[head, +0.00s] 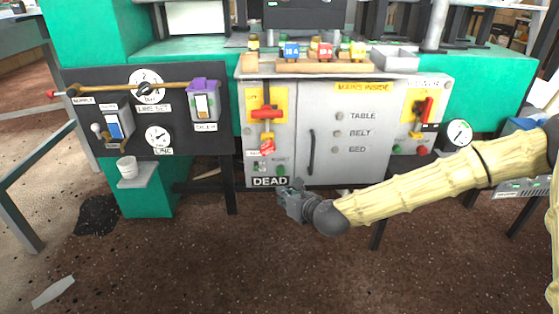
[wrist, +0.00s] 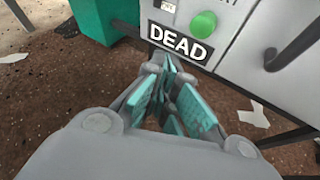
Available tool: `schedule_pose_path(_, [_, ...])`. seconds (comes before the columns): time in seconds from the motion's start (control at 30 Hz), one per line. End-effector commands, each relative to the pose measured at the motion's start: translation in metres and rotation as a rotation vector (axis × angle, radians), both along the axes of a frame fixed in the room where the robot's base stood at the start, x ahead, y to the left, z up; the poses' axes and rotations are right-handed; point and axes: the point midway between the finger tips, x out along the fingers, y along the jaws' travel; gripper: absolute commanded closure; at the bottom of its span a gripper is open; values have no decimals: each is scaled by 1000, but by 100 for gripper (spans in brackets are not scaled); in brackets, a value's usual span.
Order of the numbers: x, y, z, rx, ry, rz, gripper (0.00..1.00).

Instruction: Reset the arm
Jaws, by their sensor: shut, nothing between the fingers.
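My arm (head: 430,193) reaches in from the right in the head view, its pale yellow links stretched towards the front of the grey cabinet. My gripper (head: 288,190) is at the arm's left end, just below the DEAD label (head: 269,182) on the cabinet's lower left. In the wrist view my gripper (wrist: 172,92) shows its teal finger pads close together with nothing between them. It is shut and empty. Beyond the fingers are the DEAD label (wrist: 180,41) and a green button (wrist: 204,24).
The grey cabinet (head: 378,148) has a door handle (head: 311,152) and a red switch (head: 267,113). A dark panel (head: 180,139) with dials stands left. A white cup (head: 127,167) sits on a small shelf. The brown floor (head: 200,270) in front is mostly open, with paper scraps.

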Motion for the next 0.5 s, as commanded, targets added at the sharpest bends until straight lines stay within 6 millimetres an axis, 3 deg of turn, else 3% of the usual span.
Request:
schedule_pose_path(0.17, [-31,11,-36,-160,-3,110,100])
schedule_pose_path(0.33, [-91,19,-99,-444,-25,333,100])
schedule_pose_path(0.5, [-157,12,-154,-715,-62,596,100])
